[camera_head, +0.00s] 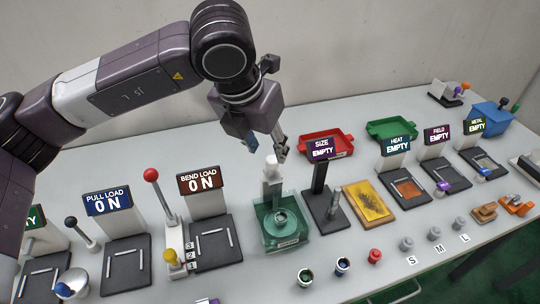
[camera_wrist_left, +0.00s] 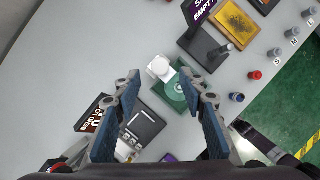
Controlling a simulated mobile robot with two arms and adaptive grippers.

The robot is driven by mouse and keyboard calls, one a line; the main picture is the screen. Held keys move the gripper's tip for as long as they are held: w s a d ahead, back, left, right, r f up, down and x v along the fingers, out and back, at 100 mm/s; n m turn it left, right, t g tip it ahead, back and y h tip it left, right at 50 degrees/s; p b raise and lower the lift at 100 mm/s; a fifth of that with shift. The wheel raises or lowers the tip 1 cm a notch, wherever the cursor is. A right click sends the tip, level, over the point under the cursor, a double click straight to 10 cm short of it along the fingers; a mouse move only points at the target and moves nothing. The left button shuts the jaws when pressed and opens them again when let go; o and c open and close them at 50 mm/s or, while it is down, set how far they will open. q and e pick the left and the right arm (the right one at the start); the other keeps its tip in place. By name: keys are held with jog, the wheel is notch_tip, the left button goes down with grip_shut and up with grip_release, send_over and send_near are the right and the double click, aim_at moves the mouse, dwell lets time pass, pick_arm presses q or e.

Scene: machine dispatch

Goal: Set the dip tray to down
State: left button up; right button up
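The dip station is a green see-through tank (camera_head: 285,238) near the middle of the table, with a round ring-shaped tray (camera_head: 283,218) in it. A pale post with a white cap (camera_head: 271,168) rises at its back. I cannot tell the tray's exact height in the tank. My left gripper (camera_head: 266,147) is above the table at the capped post, fingers pointing down. In the left wrist view the gripper (camera_wrist_left: 162,92) is open and empty, with the white cap (camera_wrist_left: 160,67) and green tank (camera_wrist_left: 172,92) between and beyond its fingers. My right gripper is out of view.
The bend load panel (camera_head: 203,183) and its red-knobbed lever (camera_head: 151,175) stand left of the tank. The size post (camera_head: 320,185) and yellow pad (camera_head: 370,200) stand close on the right. Red and green trays lie behind.

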pick_arm(q)
jog(key=v, duration=0.6)
